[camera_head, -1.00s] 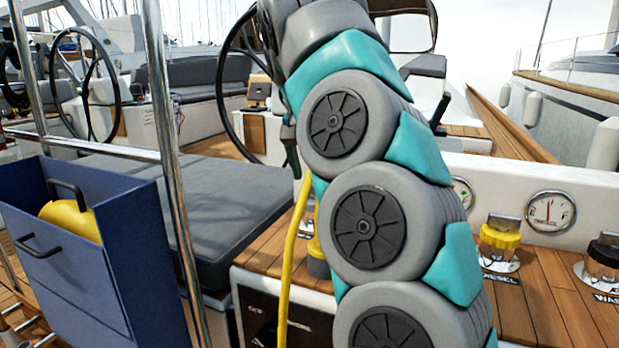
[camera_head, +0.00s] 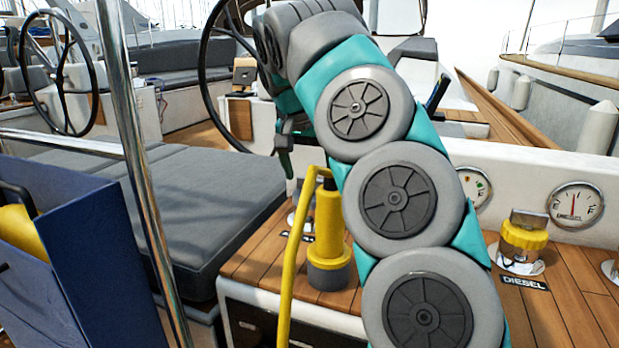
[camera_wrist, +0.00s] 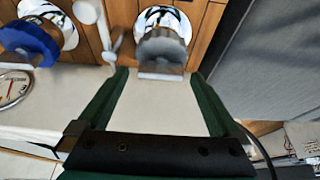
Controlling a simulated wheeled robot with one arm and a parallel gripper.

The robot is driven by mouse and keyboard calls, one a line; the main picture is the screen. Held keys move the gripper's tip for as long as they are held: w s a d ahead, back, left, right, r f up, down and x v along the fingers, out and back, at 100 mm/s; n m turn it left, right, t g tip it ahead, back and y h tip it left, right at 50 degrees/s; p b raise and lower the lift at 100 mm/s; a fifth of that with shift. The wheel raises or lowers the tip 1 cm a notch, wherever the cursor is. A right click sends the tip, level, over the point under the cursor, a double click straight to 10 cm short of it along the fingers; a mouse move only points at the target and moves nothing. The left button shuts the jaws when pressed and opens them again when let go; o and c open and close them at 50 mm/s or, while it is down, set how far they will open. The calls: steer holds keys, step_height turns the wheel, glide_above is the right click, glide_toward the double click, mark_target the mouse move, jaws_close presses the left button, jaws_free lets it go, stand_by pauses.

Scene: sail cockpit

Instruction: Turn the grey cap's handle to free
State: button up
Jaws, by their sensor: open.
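The grey cap (camera_wrist: 163,45) shows in the wrist view at top centre, on a bright round plate set in teak. Its flat handle (camera_wrist: 160,75) points toward my gripper. My gripper (camera_wrist: 158,72) is open, its two dark green fingers on either side of the handle in the picture; I see no contact, and the depth between them is unclear. In the head view my gripper (camera_head: 285,150) hangs above the far part of the teak ledge, left of my arm. I cannot make out the grey cap clearly there.
A blue cap (camera_wrist: 30,42) sits left of the grey one. In the head view a yellow nozzle with hose (camera_head: 329,225) stands close by my arm. A yellow diesel cap (camera_head: 523,238), steel rail (camera_head: 140,170), blue box (camera_head: 105,270) and grey cushion (camera_head: 190,200) surround the ledge.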

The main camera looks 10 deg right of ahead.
steer(key=shift+w+d+f, duration=0.1)
steer(key=shift+w+f, duration=0.15)
steer(key=shift+f, duration=0.35)
steer(key=c, duration=1.3)
